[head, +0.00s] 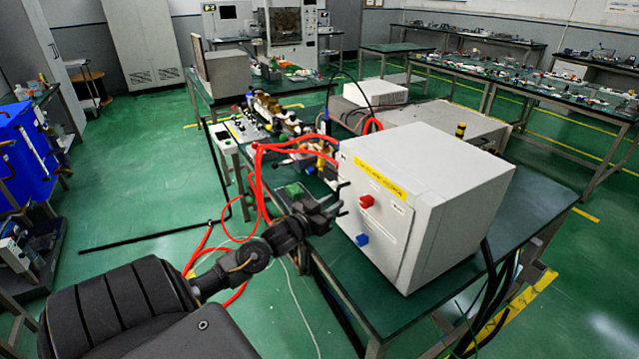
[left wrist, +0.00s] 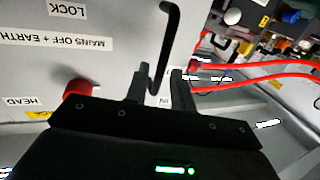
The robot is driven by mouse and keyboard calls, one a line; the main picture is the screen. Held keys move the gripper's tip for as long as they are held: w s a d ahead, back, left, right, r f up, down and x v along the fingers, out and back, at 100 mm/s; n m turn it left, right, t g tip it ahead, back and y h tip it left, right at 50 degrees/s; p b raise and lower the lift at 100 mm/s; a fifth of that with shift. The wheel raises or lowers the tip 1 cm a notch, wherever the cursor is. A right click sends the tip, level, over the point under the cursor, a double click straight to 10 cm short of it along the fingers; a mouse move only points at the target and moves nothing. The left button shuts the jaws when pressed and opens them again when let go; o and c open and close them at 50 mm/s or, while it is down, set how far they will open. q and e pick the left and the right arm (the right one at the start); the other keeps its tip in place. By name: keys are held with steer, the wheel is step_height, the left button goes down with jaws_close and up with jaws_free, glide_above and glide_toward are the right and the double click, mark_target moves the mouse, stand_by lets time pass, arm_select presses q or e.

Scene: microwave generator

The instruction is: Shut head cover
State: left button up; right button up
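The white generator box (head: 440,190) stands on the green bench. Its front panel (head: 385,225) carries a red knob (head: 367,201) and a blue knob (head: 362,239); I cannot tell whether this panel is the head cover or how far it is open. My left gripper (head: 341,198) is at the panel's left edge, with its fingers apart. In the left wrist view a thin black bent handle (left wrist: 165,45) rises beside the left finger, in the gap between the fingers (left wrist: 160,88); contact is unclear. The red knob (left wrist: 79,92) is left of them. My right gripper is out of view.
Red hoses (head: 262,165) hang left of the box and run close to my left gripper. Brass fittings and equipment (head: 265,105) stand behind on the bench. Black cables (head: 487,290) hang at the box's right. The bench top (head: 370,300) in front is clear.

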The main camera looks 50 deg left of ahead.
arm_select(q)
steer(key=s, duration=0.7)
steer(key=shift+s+d+b, duration=0.2)
steer(key=shift+s+b, duration=0.1)
steer(key=shift+b, duration=0.15)
